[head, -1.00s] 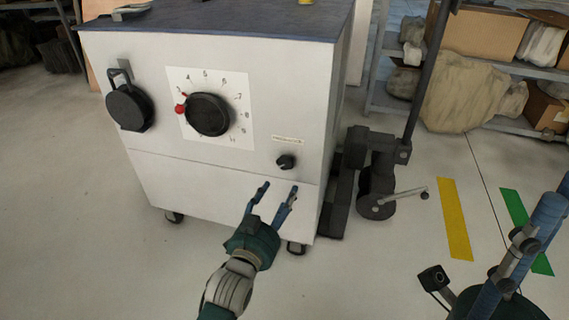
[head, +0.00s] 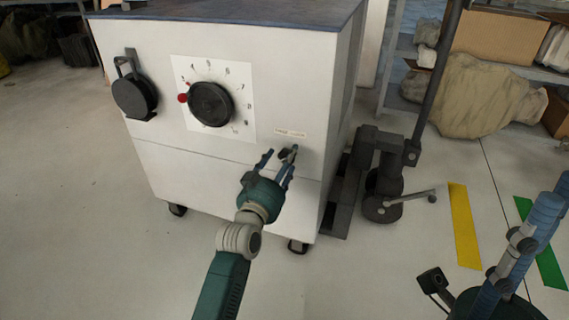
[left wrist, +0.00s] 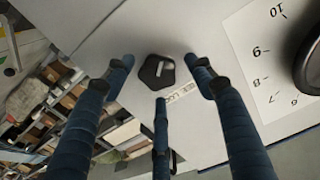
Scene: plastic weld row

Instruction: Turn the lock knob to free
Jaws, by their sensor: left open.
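The lock knob (head: 286,155) is small and black, on the front of the white cabinet (head: 160,160), below a small printed label (head: 290,133). In the left wrist view the knob (left wrist: 157,72) shows a pale bar mark and sits between and beyond the fingertips. My left gripper (head: 278,158) is open, its fingers pointing at the knob; in the left wrist view its fingers (left wrist: 160,80) stand apart around empty space. Whether they touch the knob cannot be told. In the head view the fingers partly cover the knob.
A black round fitting (head: 134,96) is farther left. A dark wheeled stand (head: 385,185) is beside the cabinet's right side. Open floor lies in front.

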